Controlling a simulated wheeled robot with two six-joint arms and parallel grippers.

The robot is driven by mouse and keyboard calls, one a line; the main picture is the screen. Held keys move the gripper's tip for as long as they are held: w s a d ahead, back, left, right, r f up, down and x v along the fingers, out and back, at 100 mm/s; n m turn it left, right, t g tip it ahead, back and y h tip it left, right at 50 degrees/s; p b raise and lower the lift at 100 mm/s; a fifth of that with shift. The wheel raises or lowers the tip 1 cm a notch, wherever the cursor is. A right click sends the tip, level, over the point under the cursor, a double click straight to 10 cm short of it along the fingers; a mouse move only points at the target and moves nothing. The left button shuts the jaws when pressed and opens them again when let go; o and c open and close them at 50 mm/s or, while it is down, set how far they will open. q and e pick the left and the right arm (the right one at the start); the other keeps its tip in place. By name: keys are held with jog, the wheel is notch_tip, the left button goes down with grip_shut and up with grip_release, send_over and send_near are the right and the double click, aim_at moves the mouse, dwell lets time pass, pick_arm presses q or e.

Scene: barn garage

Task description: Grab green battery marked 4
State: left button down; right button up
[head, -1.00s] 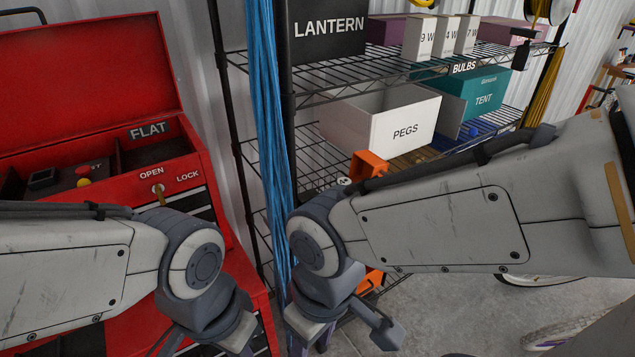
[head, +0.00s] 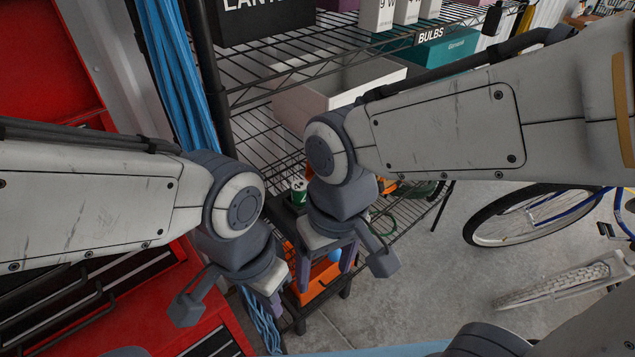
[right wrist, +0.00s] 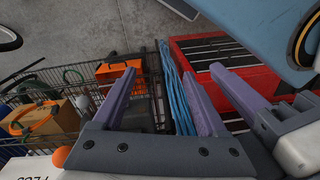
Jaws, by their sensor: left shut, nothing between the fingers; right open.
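A small green cylinder with a pale top (head: 299,192) stands upright on a dark surface beside the wire shelf in the head view. It looks like a battery, but I cannot read a number on it. My right gripper (head: 328,275) is just right of and below it in the picture, pointing down, fingers apart and empty. Its purple fingers also show in the right wrist view (right wrist: 160,65), with no battery between them. My left gripper (head: 272,308) is left of and below the cylinder, shut and empty, its fingertips partly hidden.
An orange bin (head: 318,283) sits low behind my right gripper. The wire shelf (head: 262,92) carries boxes, including a white box (head: 365,80). Blue cables (head: 182,75) hang beside the red tool cabinet (head: 80,70).

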jog(key=w+a+r+m+p, duration=0.2)
jog(key=w+r+m+p, duration=0.1)
jog(key=w+r+m, duration=0.4)
jog(key=m+p, duration=0.2)
jog(key=m, duration=0.1)
send_near(300, 186)
jog(key=s, duration=0.1)
jog(key=shift+h, duration=0.4)
jog(key=f, duration=0.4)
jog(key=shift+w+a+f+p, duration=0.1)
jog(key=shift+w+a+p, duration=0.15)
jog(key=shift+w+p, duration=0.05)
jog(key=shift+f, duration=0.6)
jog(key=shift+f+p, duration=0.35)
jog(key=shift+p, duration=0.15)
jog(key=f, duration=0.1)
jog(key=f+p, duration=0.1)
jog(key=f, duration=0.1)
jog(key=shift+w+a+f+p, duration=0.15)
jog(key=shift+w+f+p, duration=0.1)
jog(key=shift+f+p, duration=0.1)
jog(key=shift+f, duration=0.4)
pick_arm(q)
notch_tip(300, 186, up, 9)
jog(key=shift+r, duration=0.2)
jog(key=shift+a, duration=0.1)
pick_arm(e)
jog(key=shift+c, duration=0.3)
